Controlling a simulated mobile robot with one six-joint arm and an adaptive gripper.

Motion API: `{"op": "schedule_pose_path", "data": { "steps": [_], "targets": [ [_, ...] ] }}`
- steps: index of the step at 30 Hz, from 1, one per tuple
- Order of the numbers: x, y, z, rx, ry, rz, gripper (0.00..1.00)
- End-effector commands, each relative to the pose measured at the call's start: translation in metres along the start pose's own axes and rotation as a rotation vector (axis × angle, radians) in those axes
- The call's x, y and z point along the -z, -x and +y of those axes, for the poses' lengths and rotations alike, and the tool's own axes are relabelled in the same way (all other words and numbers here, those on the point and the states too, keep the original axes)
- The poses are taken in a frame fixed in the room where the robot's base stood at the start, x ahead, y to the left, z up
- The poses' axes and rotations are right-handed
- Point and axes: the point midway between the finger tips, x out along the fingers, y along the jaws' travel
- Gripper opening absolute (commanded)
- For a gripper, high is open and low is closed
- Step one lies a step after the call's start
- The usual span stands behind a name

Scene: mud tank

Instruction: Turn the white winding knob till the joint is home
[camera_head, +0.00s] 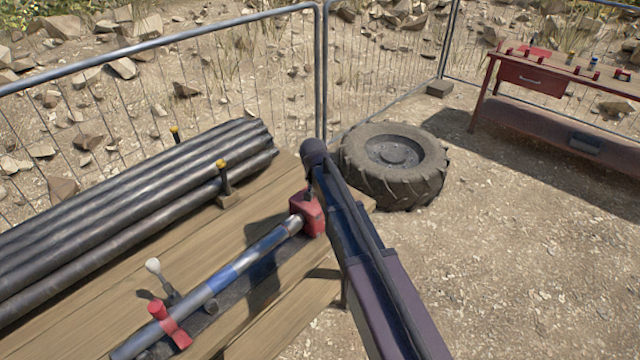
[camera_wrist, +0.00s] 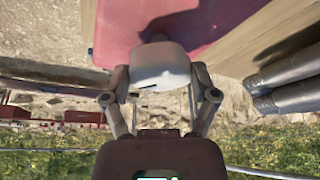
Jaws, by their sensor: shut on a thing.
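The white winding knob (camera_wrist: 160,66) sits against the face of a red block (camera_wrist: 135,22) in the wrist view, with a short dark mark on its near edge. My gripper (camera_wrist: 160,74) has one finger on each side of the knob and is shut on it. In the head view my gripper (camera_head: 310,194) is at the red block (camera_head: 308,217), and the knob is hidden there. A grey pipe with a blue band (camera_head: 238,264) runs from the red block down-left across the bench. Whether the pipe is fully seated in the block cannot be told.
A white-topped lever (camera_head: 153,266) and a red clamp (camera_head: 168,325) stand by the pipe on the wooden bench (camera_head: 270,205). Dark pipes (camera_head: 130,200) lie stacked behind, with yellow-topped posts. A tyre (camera_head: 392,165), wire fence (camera_head: 240,80) and red workbench (camera_head: 560,85) lie beyond.

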Motion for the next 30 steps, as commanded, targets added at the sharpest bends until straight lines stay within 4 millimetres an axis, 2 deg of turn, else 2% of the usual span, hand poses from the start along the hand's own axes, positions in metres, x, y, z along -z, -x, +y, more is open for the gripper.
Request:
{"op": "schedule_pose_path", "data": {
  "steps": [12,30],
  "targets": [
    [0.0010,-0.0003,-0.0002,-0.107,-0.256,0.001,0.28],
    [0.0018,-0.0003,0.0002,-0.134,-0.322,0.003,0.28]
  ]
}}
